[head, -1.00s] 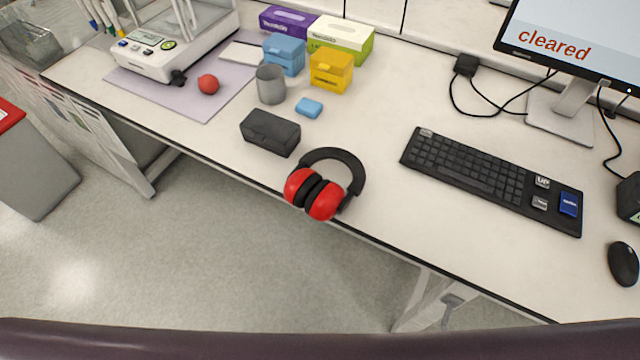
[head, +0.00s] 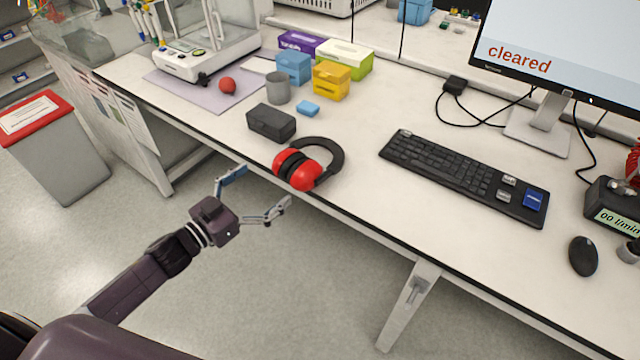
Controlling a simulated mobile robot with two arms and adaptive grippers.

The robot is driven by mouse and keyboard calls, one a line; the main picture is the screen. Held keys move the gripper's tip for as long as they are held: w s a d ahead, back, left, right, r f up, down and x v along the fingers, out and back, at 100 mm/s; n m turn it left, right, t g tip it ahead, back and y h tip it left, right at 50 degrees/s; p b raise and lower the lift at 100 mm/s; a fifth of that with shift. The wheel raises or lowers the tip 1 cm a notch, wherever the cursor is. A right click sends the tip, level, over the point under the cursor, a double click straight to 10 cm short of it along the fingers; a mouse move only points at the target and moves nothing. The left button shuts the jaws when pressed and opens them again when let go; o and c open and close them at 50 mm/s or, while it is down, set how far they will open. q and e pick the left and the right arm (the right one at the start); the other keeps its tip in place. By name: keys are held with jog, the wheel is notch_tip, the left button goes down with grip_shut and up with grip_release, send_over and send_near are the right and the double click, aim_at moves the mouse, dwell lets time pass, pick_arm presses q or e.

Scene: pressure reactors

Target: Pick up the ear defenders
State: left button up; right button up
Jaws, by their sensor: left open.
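The ear defenders (head: 298,170) have red cups and a black headband. They lie at the front edge of the white bench, with the cups toward the edge and the headband toward the back right. My left gripper (head: 262,193) is open and empty, with its fingers spread. It is in front of the bench edge, just to the front left of the red cups, and appears apart from them. My right gripper is not in view.
A keyboard (head: 465,176) lies to the right. The bench (head: 375,215) is clear between.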

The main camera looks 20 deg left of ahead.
aim_at(304, 155)
pick_arm(q)
jog(key=x, duration=0.2)
jog(key=p+x, duration=0.1)
jog(key=x, duration=0.1)
jog(key=r+x, duration=0.1)
jog(key=x, duration=0.1)
jog(key=shift+w+d+r, duration=0.1)
jog(key=shift+w+d, duration=0.05)
jog(key=shift+d, duration=0.2)
jog(key=shift+w+d, duration=0.25)
jog(key=shift+w, duration=0.05)
jog(key=p+x, duration=0.1)
jog(key=x, duration=0.4)
jog(key=shift+d+p, duration=0.15)
jog(key=shift+p, duration=0.2)
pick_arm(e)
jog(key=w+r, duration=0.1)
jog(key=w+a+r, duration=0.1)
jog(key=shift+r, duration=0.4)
pick_arm(q)
jog(key=c, duration=1)
jog(key=shift+c, duration=0.4)
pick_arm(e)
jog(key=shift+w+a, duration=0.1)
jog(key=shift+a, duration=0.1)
